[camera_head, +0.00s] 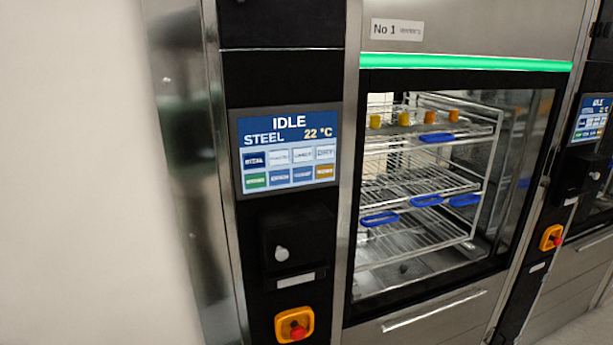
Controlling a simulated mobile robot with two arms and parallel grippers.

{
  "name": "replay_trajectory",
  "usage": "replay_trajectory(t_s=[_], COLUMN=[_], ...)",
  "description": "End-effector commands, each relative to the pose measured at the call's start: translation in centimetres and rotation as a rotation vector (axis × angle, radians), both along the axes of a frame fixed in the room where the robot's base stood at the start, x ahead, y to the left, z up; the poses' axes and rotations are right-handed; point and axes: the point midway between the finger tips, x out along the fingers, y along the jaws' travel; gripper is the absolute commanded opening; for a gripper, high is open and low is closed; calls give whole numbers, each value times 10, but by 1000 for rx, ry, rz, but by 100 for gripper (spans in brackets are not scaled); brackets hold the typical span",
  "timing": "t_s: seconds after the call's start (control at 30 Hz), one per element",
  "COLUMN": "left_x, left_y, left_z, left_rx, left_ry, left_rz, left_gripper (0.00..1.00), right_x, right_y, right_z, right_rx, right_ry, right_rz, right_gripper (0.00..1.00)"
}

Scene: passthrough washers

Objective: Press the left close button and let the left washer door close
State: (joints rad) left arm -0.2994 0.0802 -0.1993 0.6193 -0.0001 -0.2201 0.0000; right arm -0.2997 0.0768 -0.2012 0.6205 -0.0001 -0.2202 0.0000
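The left washer, labelled No 1, fills the middle of the head view. A control panel (288,150) left of the door reads IDLE, STEEL, 22 °C and has several coloured on-screen buttons. Their small labels are too blurred to read, so I cannot tell which is the close button. Below the panel, a round pale knob or button (282,254) sits on a black box. Neither of my grippers is in view.
A red emergency stop on a yellow base (294,325) is below the panel. A green light strip (465,62) runs above the door. A second washer's panel (592,117) and another emergency stop (551,238) are at right. A blurred pale surface covers the left side.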

Motion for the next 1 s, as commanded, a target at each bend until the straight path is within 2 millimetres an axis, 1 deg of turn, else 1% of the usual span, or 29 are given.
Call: replay_trajectory(t_s=[0.37, 0.4, 0.47, 0.5, 0.57, 1.0], left_x=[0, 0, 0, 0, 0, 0], left_y=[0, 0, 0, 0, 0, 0], left_z=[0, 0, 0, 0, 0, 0], left_rx=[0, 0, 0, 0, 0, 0], left_ry=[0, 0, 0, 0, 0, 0], left_rz=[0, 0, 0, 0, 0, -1], left_gripper=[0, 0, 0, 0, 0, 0], right_x=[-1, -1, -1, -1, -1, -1], right_y=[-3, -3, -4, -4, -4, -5], right_z=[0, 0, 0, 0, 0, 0], right_rx=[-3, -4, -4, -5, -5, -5], right_ry=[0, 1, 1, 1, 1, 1], right_rz=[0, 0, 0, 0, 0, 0], right_gripper=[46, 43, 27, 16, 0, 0])
